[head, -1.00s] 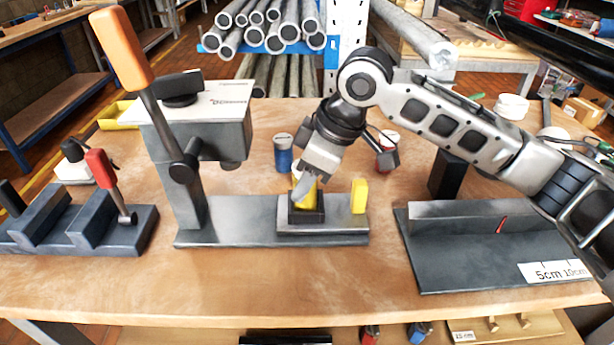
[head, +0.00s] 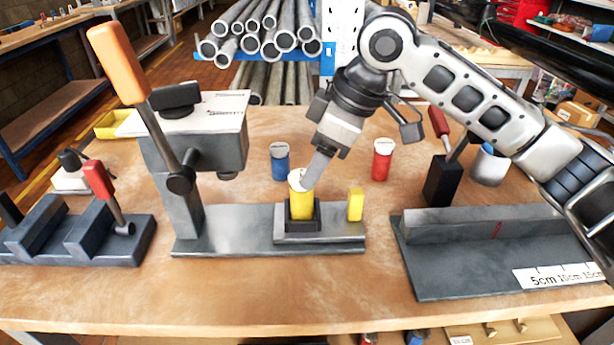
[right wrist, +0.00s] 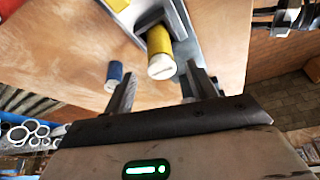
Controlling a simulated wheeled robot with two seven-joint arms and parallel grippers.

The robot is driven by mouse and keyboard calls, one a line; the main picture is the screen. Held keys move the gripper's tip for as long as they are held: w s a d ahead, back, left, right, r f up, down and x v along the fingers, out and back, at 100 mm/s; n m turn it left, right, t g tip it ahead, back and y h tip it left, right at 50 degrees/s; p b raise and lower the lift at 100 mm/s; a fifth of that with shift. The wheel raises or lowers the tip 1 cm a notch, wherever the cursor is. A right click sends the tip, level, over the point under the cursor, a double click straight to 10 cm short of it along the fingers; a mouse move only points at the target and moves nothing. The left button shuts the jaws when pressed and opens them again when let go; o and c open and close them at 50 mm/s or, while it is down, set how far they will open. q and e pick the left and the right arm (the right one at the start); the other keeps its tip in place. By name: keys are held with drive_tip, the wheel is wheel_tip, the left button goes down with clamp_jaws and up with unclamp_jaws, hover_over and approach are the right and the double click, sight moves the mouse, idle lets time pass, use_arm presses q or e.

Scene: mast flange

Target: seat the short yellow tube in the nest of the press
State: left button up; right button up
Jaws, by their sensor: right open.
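The short yellow tube (head: 302,204), with a whitish top end, stands upright in the black nest (head: 304,224) on the base of the press (head: 235,222). Its lower end is hidden inside the nest. My right gripper (head: 313,178) is open just above the tube, and a finger overlaps its top in the head view. In the right wrist view the tube (right wrist: 159,45) lies ahead of the open fingers (right wrist: 161,74), with nothing held between them. My left gripper is not in view.
A small yellow block (head: 355,204) stands on the press base right of the nest. The orange-handled lever (head: 120,65) rises at the left. Blue (head: 280,162) and red (head: 382,160) tubes stand behind. A dark fixture (head: 470,260) with a scale lies right.

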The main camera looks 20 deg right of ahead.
drive_tip(key=shift+v, duration=2.7)
